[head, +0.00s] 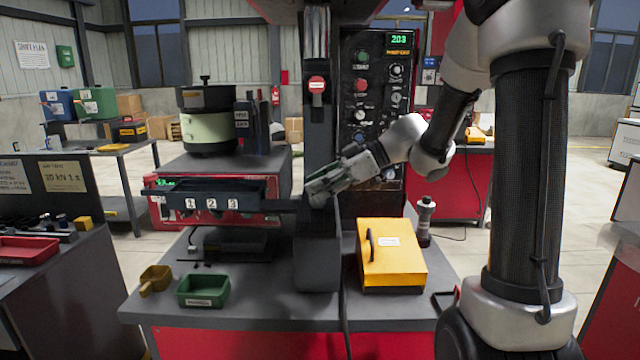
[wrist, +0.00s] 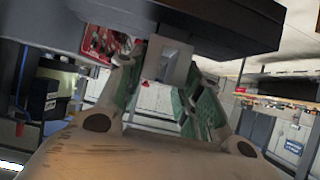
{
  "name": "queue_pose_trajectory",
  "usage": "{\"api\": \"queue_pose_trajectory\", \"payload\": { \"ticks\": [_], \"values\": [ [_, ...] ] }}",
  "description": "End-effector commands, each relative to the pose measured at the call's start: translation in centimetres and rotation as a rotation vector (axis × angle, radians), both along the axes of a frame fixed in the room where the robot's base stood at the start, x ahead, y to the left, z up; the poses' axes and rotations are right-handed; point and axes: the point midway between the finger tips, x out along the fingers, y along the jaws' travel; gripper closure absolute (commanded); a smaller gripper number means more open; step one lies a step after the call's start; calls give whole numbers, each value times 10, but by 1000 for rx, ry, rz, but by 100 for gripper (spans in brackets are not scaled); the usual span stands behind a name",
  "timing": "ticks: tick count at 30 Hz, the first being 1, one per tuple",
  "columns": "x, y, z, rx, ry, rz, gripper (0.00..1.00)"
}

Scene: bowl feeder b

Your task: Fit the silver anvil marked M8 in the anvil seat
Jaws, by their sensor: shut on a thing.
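My gripper (head: 318,188) is at the dark press column in the head view, beside the right end of the numbered rack. In the wrist view my gripper (wrist: 166,78) has its green-padded fingers on either side of a pale silver-grey block, the silver anvil (wrist: 168,60). It is shut on this block, held near the fingertips. No M8 mark can be read on it. A large dark body (wrist: 215,25) of the machine lies close to the block in the wrist view. I cannot make out the anvil seat, nor whether the block touches anything.
A rack (head: 228,193) numbered 1, 2, 3 is left of the gripper. A yellow case (head: 391,270), a green bin (head: 203,291) and a small yellow scoop-like bin (head: 155,279) stand on the bench (head: 275,305). A control panel (head: 377,110) rises behind my arm.

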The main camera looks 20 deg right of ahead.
Motion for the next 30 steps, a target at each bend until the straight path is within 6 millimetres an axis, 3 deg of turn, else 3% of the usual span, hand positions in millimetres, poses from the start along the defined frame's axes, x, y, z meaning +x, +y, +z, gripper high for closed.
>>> {"api": "queue_pose_trajectory", "payload": {
  "ticks": [11, 12, 16, 26, 30],
  "values": [
    [0, 0, -9, 1, 1, 0, 100],
    [0, 0, -10, 1, 0, 1, 63],
    [0, 0, -9, 1, 0, 0, 40],
    [0, -1, -9, 0, 1, 0, 40],
    [-3, -13, -2, 0, -2, -3, 40]
  ]
}}
